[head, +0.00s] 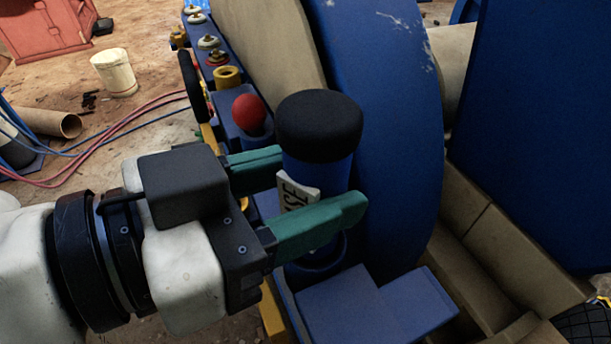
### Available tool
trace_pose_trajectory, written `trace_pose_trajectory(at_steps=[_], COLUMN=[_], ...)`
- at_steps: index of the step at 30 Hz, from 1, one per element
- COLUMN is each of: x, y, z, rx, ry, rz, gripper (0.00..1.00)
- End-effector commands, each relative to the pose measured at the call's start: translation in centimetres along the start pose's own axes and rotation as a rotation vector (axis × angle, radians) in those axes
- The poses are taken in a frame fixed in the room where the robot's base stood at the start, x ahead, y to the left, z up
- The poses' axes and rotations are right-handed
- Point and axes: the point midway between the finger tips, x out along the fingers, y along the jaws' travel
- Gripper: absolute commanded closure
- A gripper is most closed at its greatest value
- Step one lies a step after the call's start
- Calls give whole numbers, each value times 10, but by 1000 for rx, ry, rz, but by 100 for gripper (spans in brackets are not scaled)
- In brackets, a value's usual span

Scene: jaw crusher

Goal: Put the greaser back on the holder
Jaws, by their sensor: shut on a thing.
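The greaser (321,174) is a blue cylinder with a black cap and a white label with dark lettering. It stands about upright near the middle of the head view. My gripper (318,188) is shut on it, with one green finger on its near side and the other reaching behind it from the left. The holder appears to be the round dark blue cup (318,269) directly below the greaser. The near finger hides part of the greaser's lower body, so I cannot tell whether its bottom is inside the cup.
A red ball knob (249,111) and a yellow cup (228,77) are on the blue rail behind the gripper. A large blue wheel (390,130) stands close to the right of the greaser. A blue block (345,305) is in front. A white bucket (114,73) stands on the ground.

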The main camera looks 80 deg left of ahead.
Motion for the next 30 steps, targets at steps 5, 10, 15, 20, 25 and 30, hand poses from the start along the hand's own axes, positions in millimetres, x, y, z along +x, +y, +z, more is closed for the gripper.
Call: trace_pose_trajectory(at_steps=[5, 10, 15, 20, 25, 30], x=[1, 2, 3, 3, 4, 4], y=[0, 0, 0, 0, 0, 0], z=[5, 9, 14, 18, 20, 19], rx=[1, 1, 1, 1, 1, 1], ry=[2, 2, 2, 2, 2, 2], rz=[-1, -1, -1, -1, -1, -1], gripper=[100, 100, 100, 100, 100, 100])
